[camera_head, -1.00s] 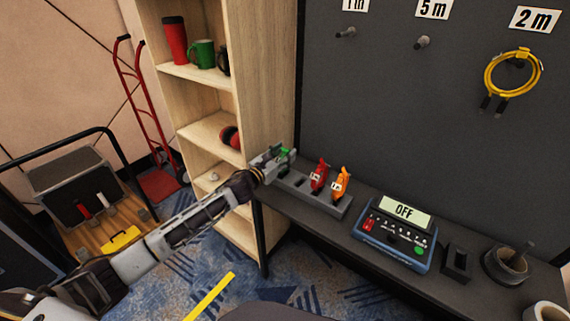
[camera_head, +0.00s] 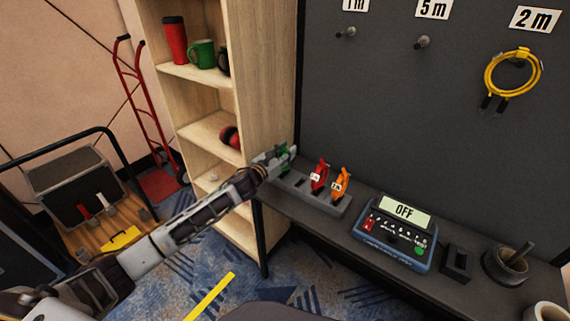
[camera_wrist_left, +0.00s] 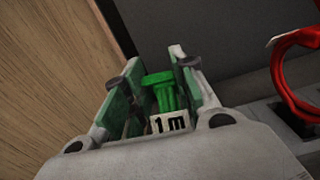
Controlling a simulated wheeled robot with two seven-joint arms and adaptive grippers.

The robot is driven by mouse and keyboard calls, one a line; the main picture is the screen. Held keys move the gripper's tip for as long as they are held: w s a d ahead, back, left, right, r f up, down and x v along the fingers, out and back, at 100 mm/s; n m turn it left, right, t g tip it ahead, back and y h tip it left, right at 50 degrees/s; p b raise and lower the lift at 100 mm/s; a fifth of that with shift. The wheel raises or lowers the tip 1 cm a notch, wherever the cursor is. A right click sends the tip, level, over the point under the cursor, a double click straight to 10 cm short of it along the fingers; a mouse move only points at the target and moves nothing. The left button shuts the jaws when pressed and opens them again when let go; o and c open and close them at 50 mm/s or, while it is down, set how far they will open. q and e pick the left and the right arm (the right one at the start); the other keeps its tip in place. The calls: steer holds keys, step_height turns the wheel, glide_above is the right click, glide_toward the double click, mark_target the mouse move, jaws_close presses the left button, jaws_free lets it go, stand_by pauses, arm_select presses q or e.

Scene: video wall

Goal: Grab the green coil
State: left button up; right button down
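The green coil (camera_wrist_left: 163,90) with a "1 m" label shows in the left wrist view, between the two fingers of my left gripper (camera_wrist_left: 157,70). The fingers stand spread on either side of it, with a small dark gap on the left; contact on the right is unclear. In the head view my left gripper (camera_head: 282,155) is at the left end of the grey holder (camera_head: 325,203), and the green coil is mostly hidden by the fingers. My right gripper is not in view.
A red coil (camera_head: 319,176) and an orange coil (camera_head: 340,184) stand in the holder close to the right. The wooden shelf (camera_head: 265,90) is just left of my gripper. A tester reading "OFF" (camera_head: 398,235) sits farther right. A yellow coil (camera_head: 513,75) hangs under "2 m".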

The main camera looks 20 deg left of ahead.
arm_select(q)
jaws_close()
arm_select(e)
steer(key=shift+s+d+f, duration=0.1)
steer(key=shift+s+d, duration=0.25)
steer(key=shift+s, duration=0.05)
